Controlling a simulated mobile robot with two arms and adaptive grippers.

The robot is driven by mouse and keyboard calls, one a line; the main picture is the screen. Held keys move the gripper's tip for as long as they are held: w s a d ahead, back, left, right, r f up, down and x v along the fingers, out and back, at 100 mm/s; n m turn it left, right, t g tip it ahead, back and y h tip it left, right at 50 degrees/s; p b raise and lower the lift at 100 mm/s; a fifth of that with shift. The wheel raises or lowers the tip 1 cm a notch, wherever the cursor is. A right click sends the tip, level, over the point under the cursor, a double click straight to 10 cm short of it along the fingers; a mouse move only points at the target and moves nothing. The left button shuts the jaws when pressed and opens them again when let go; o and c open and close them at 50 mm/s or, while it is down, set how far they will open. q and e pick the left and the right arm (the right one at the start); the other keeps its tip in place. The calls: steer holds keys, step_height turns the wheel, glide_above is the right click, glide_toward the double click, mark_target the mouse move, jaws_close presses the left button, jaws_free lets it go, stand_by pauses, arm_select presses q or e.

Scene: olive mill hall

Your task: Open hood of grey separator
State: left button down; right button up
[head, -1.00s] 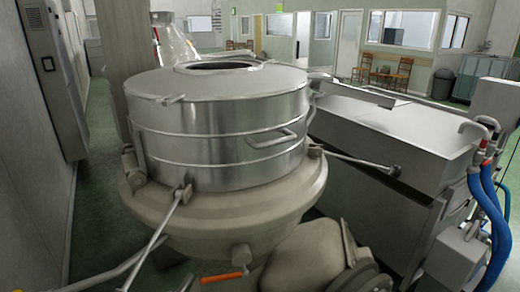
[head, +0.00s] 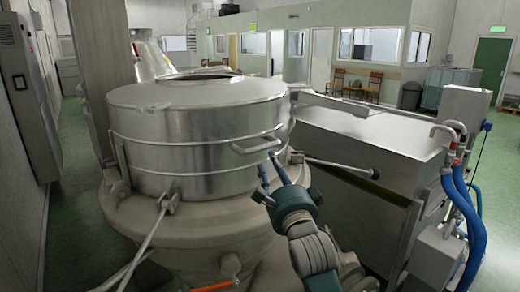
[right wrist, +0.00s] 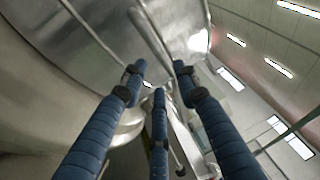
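The separator's silver drum-shaped hood (head: 195,125) sits level on the grey cast base (head: 190,225), so it is closed. A bar handle (head: 257,146) sticks out from the hood's front right side. My right gripper (head: 267,172) is just below the handle, its fingers pointing up toward it. In the right wrist view its blue fingers (right wrist: 158,75) are spread and hold nothing. The handle bar (right wrist: 150,35) shows ahead of them there, seemingly apart from them. The curved hood wall (right wrist: 75,35) fills the upper left. My left gripper is not in view.
Clamp rods, one at the front (head: 148,240) and one at the right (head: 340,166), stick out from the base rim. A grey box-shaped machine (head: 375,135) with blue hoses (head: 475,215) stands close on the right. Green floor (head: 67,200) is free at the left.

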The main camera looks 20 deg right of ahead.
mark_target(263, 149)
steer(key=w+p, duration=0.1)
steer(key=w, duration=0.2)
steer(key=w+r, duration=0.1)
steer(key=w, duration=0.2)
steer(key=w+p, duration=0.1)
steer(key=w, duration=0.2)
steer(key=shift+w+d+r+p, duration=0.25)
steer(key=shift+r+p, duration=0.1)
jaws_close()
